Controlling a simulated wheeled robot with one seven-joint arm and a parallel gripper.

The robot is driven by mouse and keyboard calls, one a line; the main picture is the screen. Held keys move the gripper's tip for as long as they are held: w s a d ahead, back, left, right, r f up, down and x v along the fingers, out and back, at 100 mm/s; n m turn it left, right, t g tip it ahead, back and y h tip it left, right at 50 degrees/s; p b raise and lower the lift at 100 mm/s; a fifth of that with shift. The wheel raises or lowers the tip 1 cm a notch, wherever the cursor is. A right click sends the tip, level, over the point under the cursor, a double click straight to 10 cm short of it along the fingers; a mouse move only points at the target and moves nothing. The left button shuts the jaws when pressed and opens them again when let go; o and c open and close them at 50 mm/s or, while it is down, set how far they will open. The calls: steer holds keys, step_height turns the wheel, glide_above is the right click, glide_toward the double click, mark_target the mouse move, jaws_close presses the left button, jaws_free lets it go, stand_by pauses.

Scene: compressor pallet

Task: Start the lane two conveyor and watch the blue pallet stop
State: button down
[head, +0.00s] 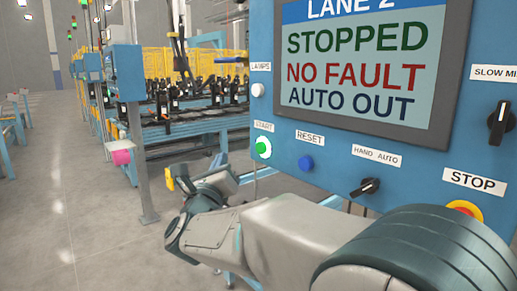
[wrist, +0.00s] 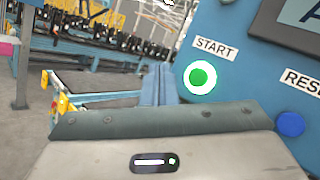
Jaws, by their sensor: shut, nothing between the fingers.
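The lane 2 screen (head: 362,70) on the blue control panel reads STOPPED, NO FAULT, AUTO OUT. The green START button (head: 263,147), in a pale ring, is on the panel's lower left; it also shows in the wrist view (wrist: 201,77). The dark HAND AUTO knob (head: 365,188) sits slanted; its setting is hard to tell. The red STOP button (head: 466,211) is partly behind my arm. My gripper (wrist: 160,70) is shut and empty, left of START and apart from it in the wrist view. I cannot pick out a blue pallet.
A blue RESET button (head: 306,163) lies right of START. A white lamps button (head: 258,90) is above, and a SLOW selector (head: 499,122) is at far right. Behind stands a blue conveyor line (head: 195,126) with dark parts and yellow guarding. Open floor lies left.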

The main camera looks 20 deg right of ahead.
mark_target(260, 148)
steer(key=w+d, duration=0.3)
steer(key=d, duration=0.4)
steer(key=shift+d, duration=0.4)
steer(key=shift+w, duration=0.1)
steer(key=shift+w+d+f+b, duration=0.15)
steer(key=shift+d+b, duration=0.15)
steer(key=shift+b, duration=0.75)
stand_by(0.9)
stand_by(0.4)
